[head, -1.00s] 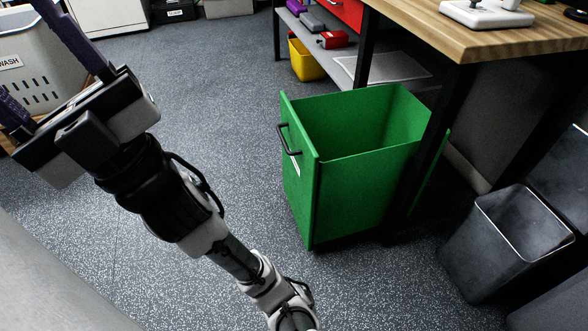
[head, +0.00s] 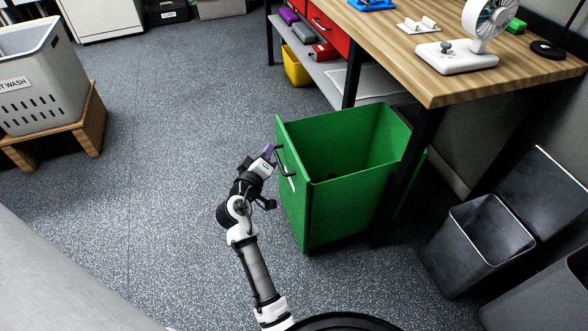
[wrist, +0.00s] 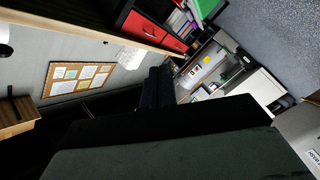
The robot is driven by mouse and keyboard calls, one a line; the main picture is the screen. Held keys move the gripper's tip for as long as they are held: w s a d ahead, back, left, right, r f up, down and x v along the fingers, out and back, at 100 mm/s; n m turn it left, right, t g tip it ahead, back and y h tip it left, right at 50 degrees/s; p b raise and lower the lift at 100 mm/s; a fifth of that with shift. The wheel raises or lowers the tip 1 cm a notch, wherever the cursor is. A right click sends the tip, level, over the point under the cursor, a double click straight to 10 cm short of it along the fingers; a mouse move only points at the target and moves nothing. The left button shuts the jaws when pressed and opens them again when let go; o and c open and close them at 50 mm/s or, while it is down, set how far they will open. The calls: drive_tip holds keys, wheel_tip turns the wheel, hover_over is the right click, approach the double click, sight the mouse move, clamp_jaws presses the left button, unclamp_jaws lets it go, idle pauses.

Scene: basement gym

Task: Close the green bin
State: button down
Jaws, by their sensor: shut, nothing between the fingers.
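The green bin (head: 345,200) is an open-topped box.
A grey waste bin (head: 485,245) stands to the right of the green bin. A white laundry basket (head: 42,85) sits on a wooden stand at the far left. The floor (head: 170,150) left of my arm is clear.

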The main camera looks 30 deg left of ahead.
drive_tip(key=s+d+f+n+t+h+p, duration=0.1)
drive_tip(key=s+d+f+n+h+p, duration=0.2)
drive_tip(key=s+f+n, duration=0.55)
drive_tip(key=w+d+f+m, duration=0.1)
drive_tip(key=w, duration=0.3)
drive_tip(key=w+f+p, duration=0.1)
drive_tip(key=w, duration=0.3)
drive_tip(key=w+d+f+m+p, duration=0.1)
drive_tip(key=w, duration=0.3)
drive_tip(key=shift+d+f+m, duration=0.25)
drive_tip(key=shift+d+m, duration=0.05)
drive_tip(key=shift+m, duration=0.05)
drive_tip(key=shift+w+d, duration=0.3)
drive_tip(key=shift+w, duration=0.05)
drive_tip(key=shift+f, duration=0.1)
